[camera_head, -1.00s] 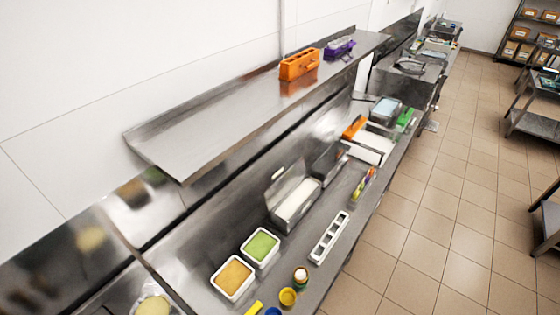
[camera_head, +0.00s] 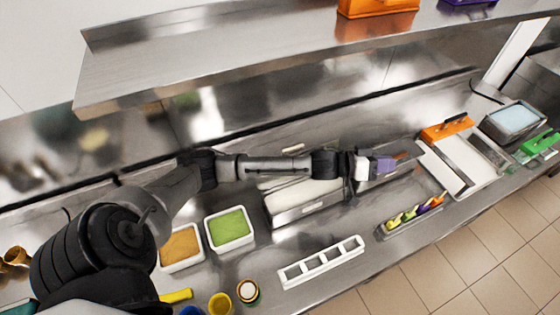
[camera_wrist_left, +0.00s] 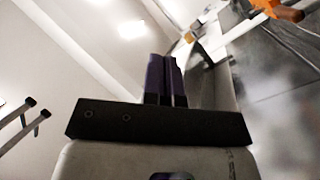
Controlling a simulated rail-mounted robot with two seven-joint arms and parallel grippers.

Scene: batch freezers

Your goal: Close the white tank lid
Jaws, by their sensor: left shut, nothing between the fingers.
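The white tank (camera_head: 307,213) is a steel box with white contents (camera_head: 300,193), set in the counter in the head view. Its lid stood raised at the back edge in the earlier frame. Now my left forearm crosses in front of it and hides most of it, so its angle is unclear. My left gripper (camera_head: 386,163) is to the right of the white tank, above the counter, and points right. In the left wrist view its purple fingers (camera_wrist_left: 166,78) are together with nothing between them. My right gripper is out of view.
Green (camera_head: 230,229) and orange-brown (camera_head: 180,246) tubs stand left of the tank. A white slotted holder (camera_head: 321,262) and a tray of colourful tools (camera_head: 412,213) lie in front. A steel shelf (camera_head: 250,50) overhangs the back. An orange-handled item (camera_head: 446,128) lies right.

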